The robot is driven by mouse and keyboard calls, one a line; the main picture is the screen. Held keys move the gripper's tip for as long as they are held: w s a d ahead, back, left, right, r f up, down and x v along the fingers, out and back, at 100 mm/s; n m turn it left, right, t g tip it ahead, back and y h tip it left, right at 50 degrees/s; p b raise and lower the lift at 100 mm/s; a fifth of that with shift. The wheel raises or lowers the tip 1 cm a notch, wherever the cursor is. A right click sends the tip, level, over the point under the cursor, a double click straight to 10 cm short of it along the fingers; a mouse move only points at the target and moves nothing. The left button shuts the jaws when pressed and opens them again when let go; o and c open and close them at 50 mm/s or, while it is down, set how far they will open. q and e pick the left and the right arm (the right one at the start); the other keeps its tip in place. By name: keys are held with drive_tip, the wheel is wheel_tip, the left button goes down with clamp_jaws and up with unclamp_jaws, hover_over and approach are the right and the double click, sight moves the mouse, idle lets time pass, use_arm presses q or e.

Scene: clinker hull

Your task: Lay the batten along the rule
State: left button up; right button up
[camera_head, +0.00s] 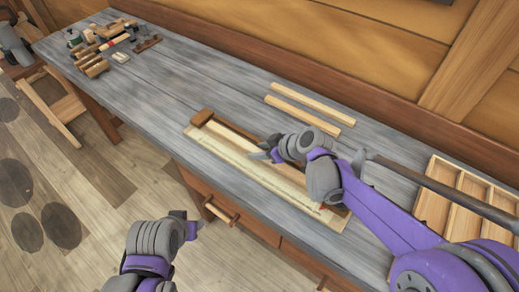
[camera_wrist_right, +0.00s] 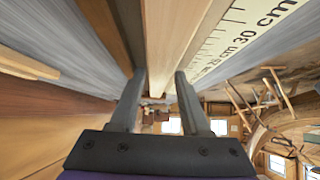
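The rule (camera_wrist_right: 235,45), a pale strip with black centimetre marks, lies flat on the bench and also shows in the head view (camera_head: 233,160). A light wooden batten (camera_wrist_right: 175,25) lies beside it in the wrist view, between the rule and a brown strip (camera_wrist_right: 112,25). My right gripper (camera_head: 263,154) is over this assembly. In the wrist view its fingers (camera_wrist_right: 161,73) stand apart, one on each side of the batten; firm contact does not show. My left gripper (camera_head: 188,221) is open and empty in front of the bench, low in the head view.
Two loose pale strips (camera_head: 307,109) lie behind the rule. A compartmented wooden tray (camera_head: 434,207) is at the right and several tools (camera_head: 103,44) are at the far left. The bench (camera_head: 165,85) between tools and rule is clear. A drawer handle (camera_head: 219,209) sticks out in front.

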drive_tip(key=shift+d+r, duration=0.1)
drive_tip(key=shift+r, duration=0.15)
drive_tip(key=p+v, duration=0.1)
drive_tip(key=v, duration=0.9)
drive_tip(key=shift+s+d+r, duration=0.1)
drive_tip(key=shift+d+r, duration=0.15)
drive_tip(key=shift+s+d+r, duration=0.25)
drive_tip(key=shift+s+r, duration=0.05)
drive_tip(key=shift+c, duration=0.2)
idle(0.4)
